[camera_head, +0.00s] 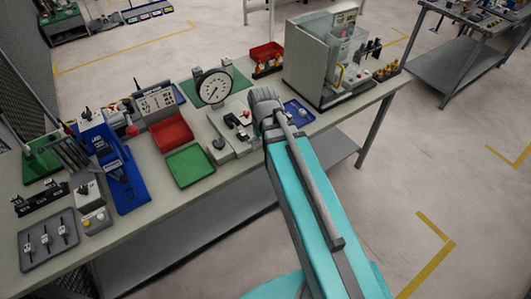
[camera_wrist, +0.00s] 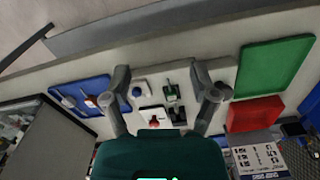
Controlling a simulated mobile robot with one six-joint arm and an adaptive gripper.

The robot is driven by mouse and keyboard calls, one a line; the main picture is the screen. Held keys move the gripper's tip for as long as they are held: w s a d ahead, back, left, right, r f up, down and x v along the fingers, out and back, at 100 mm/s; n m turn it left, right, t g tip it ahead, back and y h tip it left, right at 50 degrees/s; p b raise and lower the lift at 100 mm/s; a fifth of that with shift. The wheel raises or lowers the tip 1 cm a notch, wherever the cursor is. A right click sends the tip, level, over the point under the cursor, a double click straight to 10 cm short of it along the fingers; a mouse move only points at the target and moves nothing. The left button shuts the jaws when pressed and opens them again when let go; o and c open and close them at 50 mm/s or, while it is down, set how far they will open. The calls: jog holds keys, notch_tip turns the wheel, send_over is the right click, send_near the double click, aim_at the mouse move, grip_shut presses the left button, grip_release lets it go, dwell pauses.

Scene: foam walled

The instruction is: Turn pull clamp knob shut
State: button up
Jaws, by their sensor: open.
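My gripper (camera_wrist: 163,80) is open, its two dark fingers spread wide above the fixtures on the bench. In the wrist view a small clamp-like fixture (camera_wrist: 172,93) with dark and green parts lies between the fingers, nearer the right one. A red-knobbed part on a white block (camera_wrist: 154,118) sits below it, and a round blue knob (camera_wrist: 137,92) sits by the left finger. I cannot tell for sure which is the pull clamp knob. In the head view my gripper (camera_head: 264,100) hangs beside the grey fixture plate (camera_head: 232,148) and hides part of it. No contact is visible.
A dial gauge (camera_head: 214,86) stands behind the fixtures. A red tray (camera_head: 171,133) and green tray (camera_head: 190,166) lie to the left, a blue tray (camera_head: 298,111) to the right. A tall glass-fronted machine (camera_head: 322,60) stands at the bench's right end.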

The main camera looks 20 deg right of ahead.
jog(key=shift+s+a+f+m, duration=0.1)
jog(key=shift+s+m, duration=0.15)
jog(key=shift+s, duration=0.3)
jog(key=shift+s+d+f+m, duration=0.1)
jog(key=shift+s+m, duration=0.1)
jog(key=shift+s, duration=0.4)
jog(key=shift+s+a+f+m, duration=0.1)
jog(key=shift+s+m, duration=0.15)
jog(key=shift+s, duration=0.3)
